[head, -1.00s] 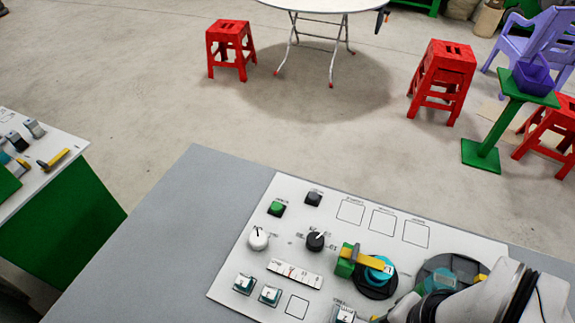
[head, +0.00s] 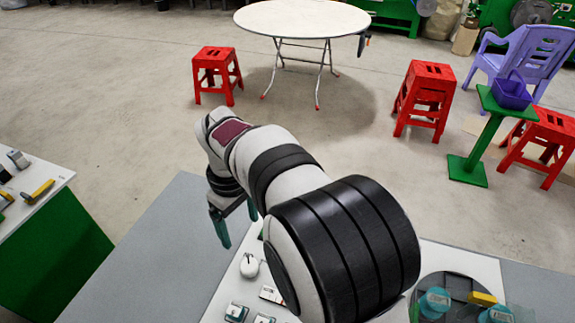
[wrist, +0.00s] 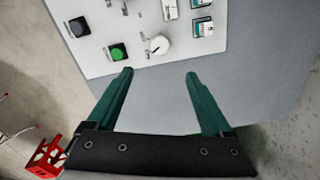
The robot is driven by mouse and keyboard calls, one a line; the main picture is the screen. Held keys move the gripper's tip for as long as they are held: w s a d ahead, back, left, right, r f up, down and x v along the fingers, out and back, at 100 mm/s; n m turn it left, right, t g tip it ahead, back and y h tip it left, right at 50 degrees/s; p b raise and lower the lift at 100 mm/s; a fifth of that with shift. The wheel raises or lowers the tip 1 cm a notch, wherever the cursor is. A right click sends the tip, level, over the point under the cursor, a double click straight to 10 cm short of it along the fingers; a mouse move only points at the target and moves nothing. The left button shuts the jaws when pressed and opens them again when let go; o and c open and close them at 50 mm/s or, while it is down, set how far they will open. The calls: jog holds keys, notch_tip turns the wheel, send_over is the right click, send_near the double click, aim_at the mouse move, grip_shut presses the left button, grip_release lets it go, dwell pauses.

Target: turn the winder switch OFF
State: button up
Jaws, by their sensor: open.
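The control panel (head: 474,262) is a white plate on a grey surface; the arm hides its middle in the head view. A white knob (head: 249,266) with a dark pointer mark shows at its left; it also shows in the wrist view (wrist: 159,46), just beyond the gap between the fingers. A green button (wrist: 117,53) and a black button (wrist: 79,27) lie left of it there. The labels are too small to read, so I cannot tell which control is the winder switch. My gripper (wrist: 160,74) is open and empty, with green fingers. In the head view my gripper (head: 236,222) hangs near the panel's left edge.
Teal round parts (head: 435,303) and a yellow piece (head: 482,298) stand at the panel's right. Small switches (head: 236,312) line its front. Another control desk (head: 32,210) is at the left. Red stools (head: 425,97) and a round table (head: 302,18) stand on the floor behind.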

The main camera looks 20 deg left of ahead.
aim_at(248, 265)
notch_tip(248, 265, down, 16)
jog(key=shift+r, duration=0.1)
grip_shut()
dwell(0.6)
